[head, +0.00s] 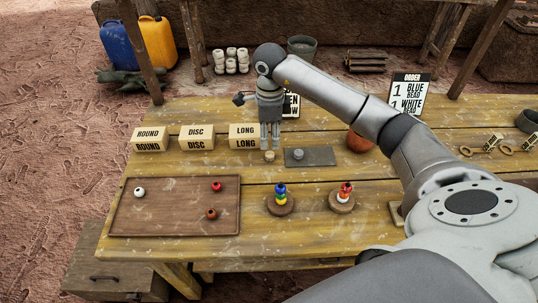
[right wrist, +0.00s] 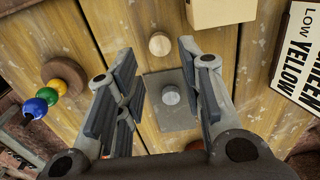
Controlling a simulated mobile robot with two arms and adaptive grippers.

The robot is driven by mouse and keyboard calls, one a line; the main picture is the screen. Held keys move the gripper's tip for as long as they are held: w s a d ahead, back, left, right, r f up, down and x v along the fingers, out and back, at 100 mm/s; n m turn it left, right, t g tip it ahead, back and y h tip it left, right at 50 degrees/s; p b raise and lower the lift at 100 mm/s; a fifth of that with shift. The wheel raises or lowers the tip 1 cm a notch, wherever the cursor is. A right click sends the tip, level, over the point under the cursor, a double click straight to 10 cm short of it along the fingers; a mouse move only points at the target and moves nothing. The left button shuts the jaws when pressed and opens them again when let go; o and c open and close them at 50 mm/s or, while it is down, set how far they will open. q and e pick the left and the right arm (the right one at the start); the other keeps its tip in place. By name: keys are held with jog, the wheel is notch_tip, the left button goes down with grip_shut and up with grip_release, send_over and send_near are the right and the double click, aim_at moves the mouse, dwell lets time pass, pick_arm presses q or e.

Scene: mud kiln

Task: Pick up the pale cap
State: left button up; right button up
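The pale cap (head: 269,156) is a small tan disc standing on the table, left of a dark slab (head: 287,160). A grey cap (head: 298,154) sits on that slab. My right gripper (head: 270,147) points down just above the pale cap in the head view. In the right wrist view my right gripper (right wrist: 157,58) is open, its fingers apart with nothing held. There the pale cap (right wrist: 160,44) shows near the fingertips, toward the top, and the grey cap (right wrist: 171,96) shows between the fingers on the slab (right wrist: 172,122). My left gripper is not in view.
Boxes marked ROUND (head: 149,145), DISC (head: 196,144) and LONG (head: 244,143) stand behind on the left. Two bead stacks (head: 280,204) (head: 342,203) stand in front. A brown tray (head: 128,205) with beads lies at left. A sign (head: 292,104) stands behind the gripper.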

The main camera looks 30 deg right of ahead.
aim_at(270, 154)
jog(key=shift+f, duration=0.8)
notch_tip(270, 154, down, 4)
jog(key=shift+f+p, duration=0.2)
jog(key=shift+p, duration=0.55)
jog(key=shift+f, duration=0.45)
jog(key=c, duration=0.5)
